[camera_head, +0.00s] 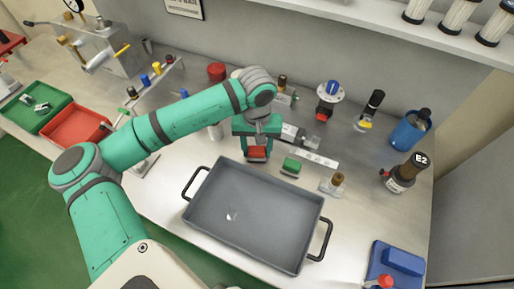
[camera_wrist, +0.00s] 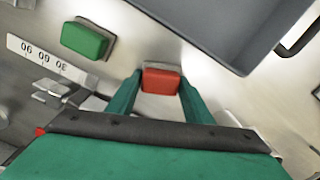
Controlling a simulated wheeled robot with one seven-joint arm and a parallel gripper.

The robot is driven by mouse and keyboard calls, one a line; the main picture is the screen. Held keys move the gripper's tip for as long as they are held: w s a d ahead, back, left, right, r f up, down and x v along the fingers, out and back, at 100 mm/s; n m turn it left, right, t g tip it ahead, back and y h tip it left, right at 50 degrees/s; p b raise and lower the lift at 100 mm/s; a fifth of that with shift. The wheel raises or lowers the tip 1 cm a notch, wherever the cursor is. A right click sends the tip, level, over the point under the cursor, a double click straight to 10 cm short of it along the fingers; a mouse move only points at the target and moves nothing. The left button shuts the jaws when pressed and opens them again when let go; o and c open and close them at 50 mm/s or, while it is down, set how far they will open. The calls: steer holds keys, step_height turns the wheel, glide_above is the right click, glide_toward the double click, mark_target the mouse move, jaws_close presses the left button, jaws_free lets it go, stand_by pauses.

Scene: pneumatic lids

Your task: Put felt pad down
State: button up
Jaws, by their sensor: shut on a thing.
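A small red block (camera_head: 257,153), which may be the felt pad, is between the fingers of my gripper (camera_head: 256,142), just behind the grey tray. In the wrist view the red block (camera_wrist: 161,79) sits at the fingertips of my gripper (camera_wrist: 160,88), one green finger on each side. My gripper is shut on it. I cannot tell whether its underside touches the steel bench. A similar green block (camera_head: 291,166) lies to the right on the bench; it also shows in the wrist view (camera_wrist: 86,39).
A grey tray (camera_head: 190,215) with black handles fills the front of the bench. A marked strip (camera_head: 315,157) and a small brass-topped fitting (camera_head: 334,184) are to the right. A blue cup (camera_head: 408,133) and dark bottle (camera_head: 402,174) stand further right. Red bin (camera_head: 72,122) is left.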

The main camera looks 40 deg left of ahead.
mark_target(256, 148)
steer(key=shift+s+a, duration=0.1)
steer(key=shift+s, duration=0.1)
steer(key=shift+f, duration=0.1)
steer(key=shift+f, duration=0.35)
steer(key=o, duration=1.1)
steer(key=shift+f, duration=0.1)
step_height(256, 148, up, 13)
steer(key=shift+w, duration=0.15)
